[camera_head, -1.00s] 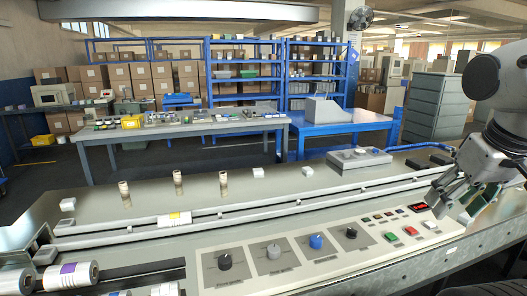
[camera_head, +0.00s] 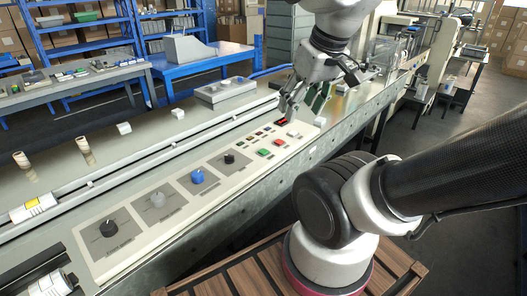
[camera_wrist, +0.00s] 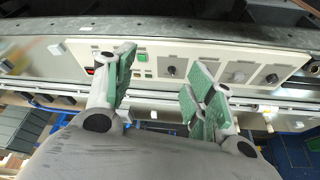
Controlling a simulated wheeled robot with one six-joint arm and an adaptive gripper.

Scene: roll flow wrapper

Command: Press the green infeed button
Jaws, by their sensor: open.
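The larger green button (camera_head: 264,153) sits on the light control panel (camera_head: 130,256), beside a red button (camera_head: 279,142) and a white one (camera_head: 293,133). It also shows in the wrist view (camera_wrist: 142,57), between my fingers in the picture. Its label is too small to read. My gripper (camera_head: 303,102) is above the panel's far end, near the red-lit display (camera_head: 281,121), apart from the green button. In the wrist view my gripper (camera_wrist: 160,76) has its green-padded fingers spread wide with nothing between them.
Several small buttons (camera_head: 257,135) lie beside the display. Dark, blue and grey knobs (camera_head: 197,177) line the nearer panel. A conveyor rail (camera_head: 150,155) runs behind it. A grey box (camera_head: 225,89) stands on the bench behind the display.

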